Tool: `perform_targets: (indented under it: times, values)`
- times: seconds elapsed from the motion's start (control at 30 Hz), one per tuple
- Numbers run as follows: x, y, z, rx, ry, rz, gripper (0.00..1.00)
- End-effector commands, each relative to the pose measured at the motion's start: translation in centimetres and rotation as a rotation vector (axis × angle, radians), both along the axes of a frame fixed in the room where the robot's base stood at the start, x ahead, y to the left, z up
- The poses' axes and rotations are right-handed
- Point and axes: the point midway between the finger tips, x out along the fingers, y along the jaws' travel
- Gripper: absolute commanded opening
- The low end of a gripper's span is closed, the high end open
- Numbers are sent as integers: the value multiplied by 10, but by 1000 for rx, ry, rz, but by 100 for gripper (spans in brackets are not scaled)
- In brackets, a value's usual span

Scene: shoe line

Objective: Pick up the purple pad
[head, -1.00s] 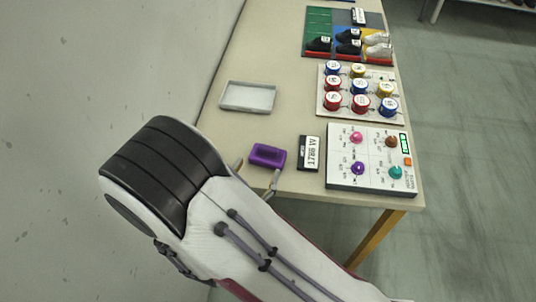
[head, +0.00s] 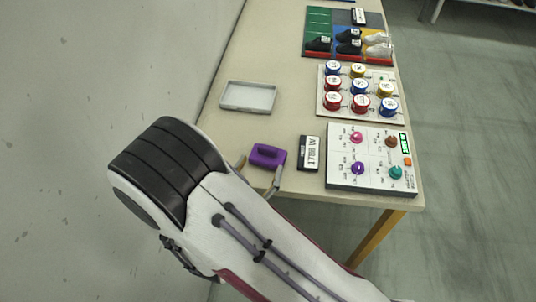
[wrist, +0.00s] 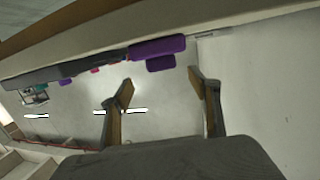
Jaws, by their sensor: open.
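The purple pad (head: 268,155) lies on the table near its front left edge, left of the black-and-white label box. It also shows in the wrist view (wrist: 157,47), just beyond my fingertips and roughly between them sideways. My gripper (head: 259,171) is open and empty, with one finger at the pad's left and the other at its lower right in the head view. In the wrist view both fingers (wrist: 162,79) stand apart, with a visible gap before the pad. My arm hides part of the table's near edge.
The label box (head: 309,153) stands close to the pad's right. Beyond it is a control panel (head: 345,182) with coloured knobs. A shallow empty tray (head: 224,104) lies behind the pad. Spools on a board (head: 323,112) and shoes are farther back.

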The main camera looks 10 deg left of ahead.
Motion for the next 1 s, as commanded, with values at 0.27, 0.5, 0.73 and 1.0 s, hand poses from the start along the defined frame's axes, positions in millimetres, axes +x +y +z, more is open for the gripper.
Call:
perform_targets:
  times: [0.27,0.5,0.73,1.0]
  values:
    - [4,-1,-1,0,0,1,61]
    - [5,-1,-1,0,0,0,61]
    - [18,-3,0,2,0,-2,61]
    - [44,-6,-2,1,1,-2,61]
